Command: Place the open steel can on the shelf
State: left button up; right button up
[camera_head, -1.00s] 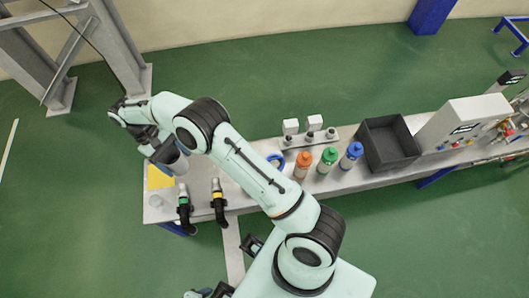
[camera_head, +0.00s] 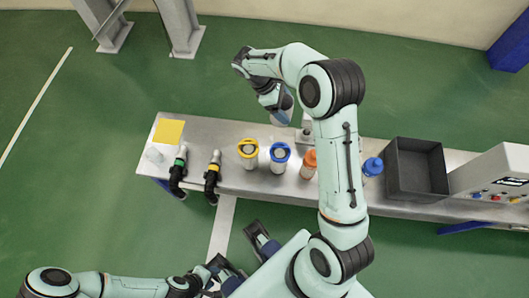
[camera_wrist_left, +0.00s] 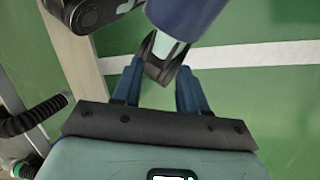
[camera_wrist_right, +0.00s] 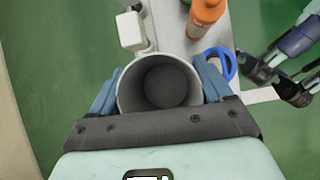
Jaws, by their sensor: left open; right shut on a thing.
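A grey steel can (camera_wrist_right: 165,85) is open at the top, with a dark, empty-looking inside. My right gripper (camera_wrist_right: 160,88) is shut around its sides. In the head view the can (camera_head: 284,103) is held in the air at my right gripper (camera_head: 279,97), by the bench's back edge, and the arm partly hides it. My left gripper (camera_head: 228,272) is in front of the bench at the bottom. In the left wrist view its fingers (camera_wrist_left: 157,90) are apart with nothing held. I cannot make out a separate shelf.

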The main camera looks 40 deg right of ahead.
jog(key=f+b, duration=0.1)
jog(key=f, duration=0.5)
jog(key=f+b, duration=0.1)
jog(key=f, duration=1.3)
jog(key=shift+s+d+b, duration=0.2)
jog(key=shift+d+b, duration=0.2)
jog(key=o, duration=1.1)
jog(key=shift+c, duration=0.2)
